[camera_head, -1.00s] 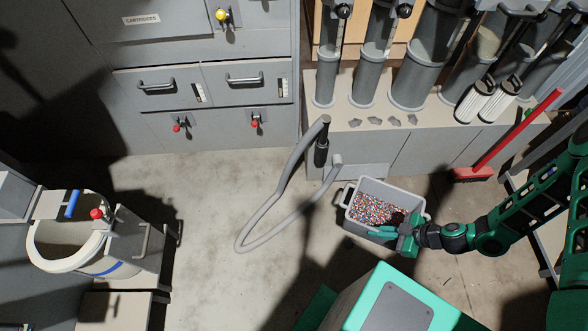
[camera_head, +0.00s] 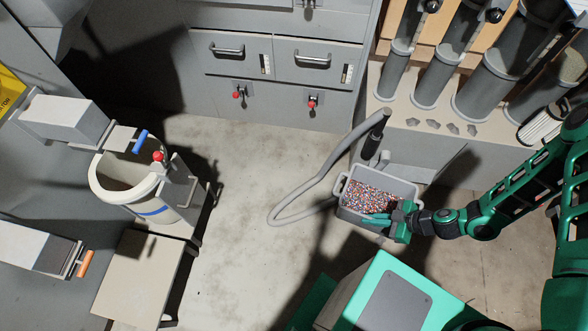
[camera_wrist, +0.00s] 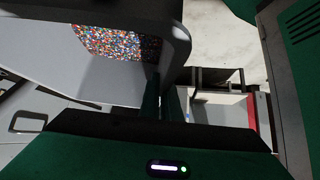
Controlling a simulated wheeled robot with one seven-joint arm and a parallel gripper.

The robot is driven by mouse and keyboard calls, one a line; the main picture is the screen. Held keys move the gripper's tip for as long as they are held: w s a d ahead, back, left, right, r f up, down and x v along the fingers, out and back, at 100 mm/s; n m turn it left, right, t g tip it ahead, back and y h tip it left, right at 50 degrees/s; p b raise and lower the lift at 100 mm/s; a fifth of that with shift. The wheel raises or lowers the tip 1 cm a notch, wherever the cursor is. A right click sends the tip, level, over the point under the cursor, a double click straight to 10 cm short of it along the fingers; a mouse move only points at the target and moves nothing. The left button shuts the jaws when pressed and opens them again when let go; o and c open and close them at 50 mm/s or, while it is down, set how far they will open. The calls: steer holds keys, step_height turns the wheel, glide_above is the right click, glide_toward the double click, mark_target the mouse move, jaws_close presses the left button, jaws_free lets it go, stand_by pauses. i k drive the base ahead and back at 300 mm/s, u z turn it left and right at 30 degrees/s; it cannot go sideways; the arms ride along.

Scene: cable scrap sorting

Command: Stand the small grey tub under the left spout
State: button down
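The small grey tub (camera_head: 388,173), full of mixed coloured granules, is in the right half of the head view, and its wall fills much of the wrist view (camera_wrist: 65,55). My gripper (camera_head: 386,219) is shut on the tub's near right rim; its fingers also show in the wrist view (camera_wrist: 163,103). The tub looks upright; I cannot tell whether it clears the floor. At left are two spouts: one with a blue handle (camera_head: 122,138) over a white bucket (camera_head: 122,193), one with an orange handle (camera_head: 76,258). Neither is marked as the left one.
A pale low stand (camera_head: 140,275) is beside the orange-handled spout. A grey hose (camera_head: 315,180) loops on the floor left of the tub. Drawer cabinets (camera_head: 270,80) stand at the back, grey tubes (camera_head: 435,75) at back right. The floor (camera_head: 235,230) between is clear.

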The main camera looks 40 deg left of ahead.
mark_target(136, 274)
steer(key=u, duration=0.85)
steer(key=k, duration=0.3)
steer(key=u, duration=1.65)
steer(key=i, duration=0.55)
steer(key=u, duration=0.2)
